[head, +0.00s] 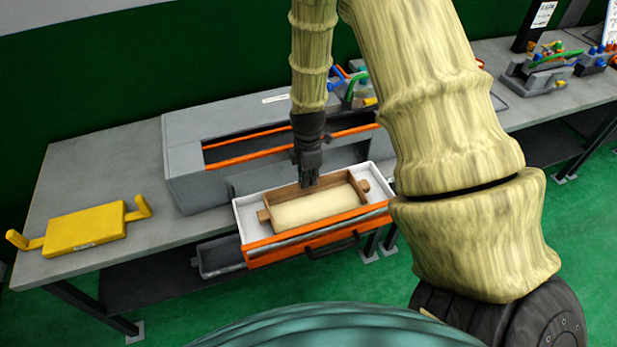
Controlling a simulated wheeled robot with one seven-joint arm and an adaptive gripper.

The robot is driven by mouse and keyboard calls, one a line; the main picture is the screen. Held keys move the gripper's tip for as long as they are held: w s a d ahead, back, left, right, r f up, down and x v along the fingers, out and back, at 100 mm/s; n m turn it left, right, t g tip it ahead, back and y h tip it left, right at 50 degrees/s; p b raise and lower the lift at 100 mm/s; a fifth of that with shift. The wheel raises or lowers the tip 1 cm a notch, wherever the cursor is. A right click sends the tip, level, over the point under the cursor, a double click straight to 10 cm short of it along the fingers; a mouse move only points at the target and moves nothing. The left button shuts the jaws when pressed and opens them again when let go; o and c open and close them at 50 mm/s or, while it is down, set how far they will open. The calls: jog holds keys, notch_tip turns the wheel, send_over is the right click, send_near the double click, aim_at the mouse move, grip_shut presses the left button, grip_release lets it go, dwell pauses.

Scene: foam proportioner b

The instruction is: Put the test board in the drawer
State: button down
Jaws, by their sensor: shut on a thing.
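The test board appears to be the wooden-framed board (318,207) with a cream middle and short side grips. It lies within the outline of the open drawer (379,186), which is white inside with an orange front edge and a dark handle. I cannot tell whether the board rests on the drawer floor or is held slightly above it. My gripper (309,178) points down at the board's back rim and is shut on it. The fingertips partly cover that rim.
The drawer juts from a grey cabinet (185,158) with orange rails on the workbench (70,183). A yellow board with two handles (84,228) lies on the left. Fittings with coloured hoses (545,72) stand at the far right. My arm hides part of the bench.

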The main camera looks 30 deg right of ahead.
jog(key=c, duration=1.6)
grip_release()
jog(key=shift+r+b, duration=1)
jog(key=shift+r, duration=5.05)
